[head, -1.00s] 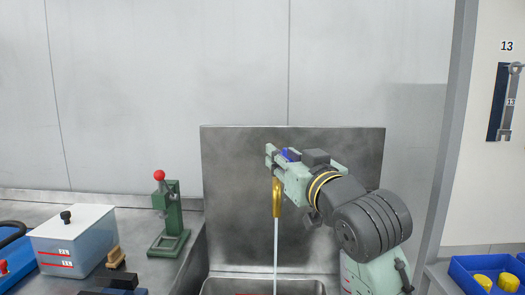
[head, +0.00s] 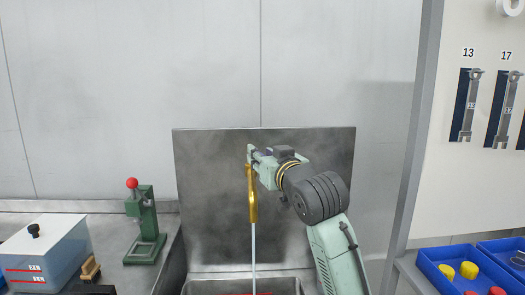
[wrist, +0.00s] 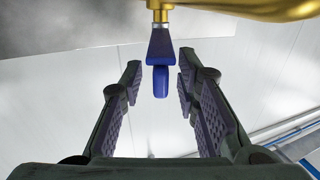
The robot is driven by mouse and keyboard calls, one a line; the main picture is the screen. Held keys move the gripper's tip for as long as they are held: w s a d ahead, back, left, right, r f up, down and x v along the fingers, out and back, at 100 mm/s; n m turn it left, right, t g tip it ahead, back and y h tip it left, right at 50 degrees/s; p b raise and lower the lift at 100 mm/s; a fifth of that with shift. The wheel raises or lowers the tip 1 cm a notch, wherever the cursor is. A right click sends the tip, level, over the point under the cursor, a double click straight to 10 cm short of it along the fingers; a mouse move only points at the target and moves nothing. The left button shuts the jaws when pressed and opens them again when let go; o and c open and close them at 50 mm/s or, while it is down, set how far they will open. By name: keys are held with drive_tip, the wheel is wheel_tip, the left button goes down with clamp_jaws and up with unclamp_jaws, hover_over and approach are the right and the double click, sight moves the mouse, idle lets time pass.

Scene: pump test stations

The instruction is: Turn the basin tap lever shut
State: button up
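The brass basin tap (head: 253,205) stands in front of the grey splashback, and a stream of water (head: 253,245) runs from it into the basin (head: 215,287). In the wrist view the tap's brass body (wrist: 255,9) crosses the top edge, and its blue lever (wrist: 160,50) hangs from it in the picture. My gripper (wrist: 160,72) is open, with one finger on each side of the lever's end and a visible gap on both sides. In the head view my gripper (head: 252,152) is at the top of the tap, and the lever cannot be made out there.
The splashback (head: 210,180) rises close behind the tap. Blue bins (head: 440,270) lie at right, under wrenches (head: 465,105) on a panel beside a grey post (head: 412,150).

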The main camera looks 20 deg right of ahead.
drive_tip(key=shift+w, duration=0.15)
drive_tip(key=shift+c, duration=0.3)
clamp_jaws()
idle(0.6)
